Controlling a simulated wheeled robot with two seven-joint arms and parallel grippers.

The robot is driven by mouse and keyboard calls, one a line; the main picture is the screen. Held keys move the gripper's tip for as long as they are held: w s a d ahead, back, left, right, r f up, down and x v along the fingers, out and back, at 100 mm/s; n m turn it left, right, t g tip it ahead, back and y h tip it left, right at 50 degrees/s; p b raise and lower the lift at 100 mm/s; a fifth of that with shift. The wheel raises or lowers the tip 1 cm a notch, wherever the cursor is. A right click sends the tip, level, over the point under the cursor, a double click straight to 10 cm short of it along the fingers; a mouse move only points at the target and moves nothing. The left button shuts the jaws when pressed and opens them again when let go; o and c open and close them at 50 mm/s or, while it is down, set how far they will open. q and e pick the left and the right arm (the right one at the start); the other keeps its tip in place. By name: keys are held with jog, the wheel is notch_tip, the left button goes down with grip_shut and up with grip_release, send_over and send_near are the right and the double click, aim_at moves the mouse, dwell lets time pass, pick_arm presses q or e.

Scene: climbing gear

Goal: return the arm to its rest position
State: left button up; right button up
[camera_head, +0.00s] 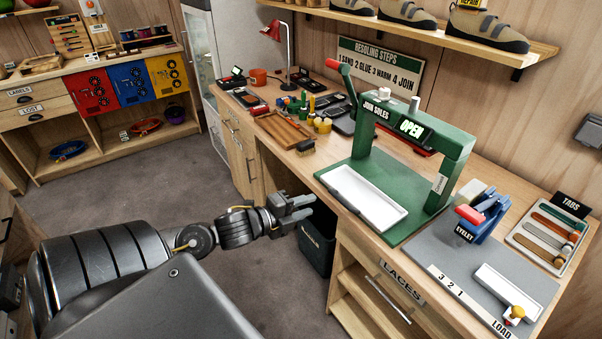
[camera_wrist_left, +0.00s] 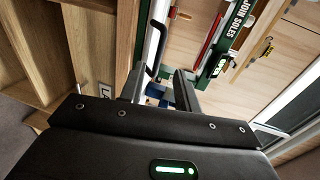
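My left arm (camera_head: 130,262) comes in from the lower left in the head view and reaches toward the workbench. My left gripper (camera_head: 306,208) is in the air in front of the bench's front edge, left of the green sole press. Its two fingers are apart with nothing between them. In the left wrist view the fingertips (camera_wrist_left: 160,80) also stand apart and empty, with the bench front and the press beyond them. My right gripper is not in view.
The wooden workbench (camera_head: 328,160) carries the green press (camera_head: 455,150) with a white tray (camera_head: 365,197), and a blue eyelet tool (camera_head: 482,218). A dark bin (camera_head: 316,245) stands under the bench, below the gripper. Grey floor (camera_head: 130,195) lies open to the left.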

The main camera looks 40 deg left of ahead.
pick_arm(q)
jog(key=shift+s+a+r, duration=0.1)
jog(key=shift+s+r, duration=0.1)
jog(key=shift+s, duration=0.4)
